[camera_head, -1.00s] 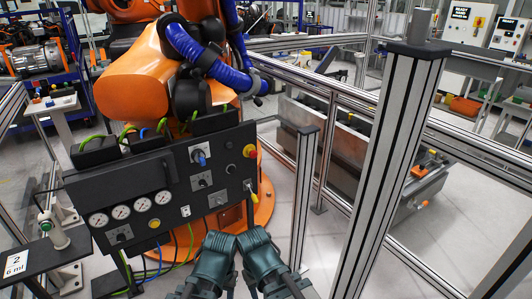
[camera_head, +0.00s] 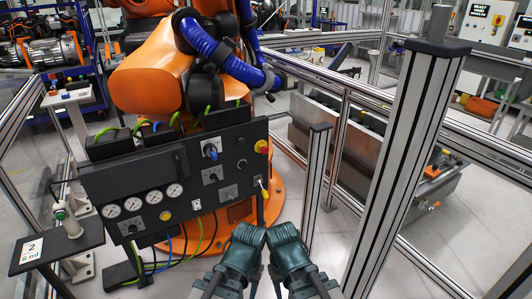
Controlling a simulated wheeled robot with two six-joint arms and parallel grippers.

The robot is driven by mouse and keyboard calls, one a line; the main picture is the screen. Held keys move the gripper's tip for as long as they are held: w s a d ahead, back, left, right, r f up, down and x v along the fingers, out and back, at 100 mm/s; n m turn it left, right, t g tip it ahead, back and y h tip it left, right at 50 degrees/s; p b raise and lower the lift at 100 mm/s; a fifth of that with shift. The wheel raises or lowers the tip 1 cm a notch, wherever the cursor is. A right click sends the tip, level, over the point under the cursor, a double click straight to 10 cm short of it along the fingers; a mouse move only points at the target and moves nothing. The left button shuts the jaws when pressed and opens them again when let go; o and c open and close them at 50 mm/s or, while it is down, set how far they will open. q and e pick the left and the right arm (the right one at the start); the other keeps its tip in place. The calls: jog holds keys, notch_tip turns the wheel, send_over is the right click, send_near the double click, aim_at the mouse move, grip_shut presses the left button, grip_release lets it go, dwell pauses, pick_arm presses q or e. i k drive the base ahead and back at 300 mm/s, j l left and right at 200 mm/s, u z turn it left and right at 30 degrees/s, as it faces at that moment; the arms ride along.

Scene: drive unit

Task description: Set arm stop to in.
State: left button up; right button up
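A dark control panel (camera_head: 150,188) stands in front of the orange robot arm. A red button on a yellow base (camera_head: 262,146) sits at its upper right corner. No readable label shows which control is the arm stop, and whether the red button is in or out cannot be told. A small pale lever with a yellow tip (camera_head: 264,190) is at the lower right edge. My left gripper (camera_head: 247,234) and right gripper (camera_head: 283,234) are side by side below the panel's right end, apart from the button. Their finger openings cannot be made out.
The panel also has a blue-handled knob (camera_head: 211,152), gauges and a white switch (camera_head: 196,205). The orange robot arm (camera_head: 150,82) rises behind it. A short post (camera_head: 315,180) and a tall post (camera_head: 405,150) stand to the right. A small side table (camera_head: 85,240) is at left.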

aim_at(265, 150)
jog(key=i+j+u, duration=0.15)
jog(key=i, duration=0.45)
jog(key=i+j+u, duration=0.2)
jog(key=i, duration=0.4)
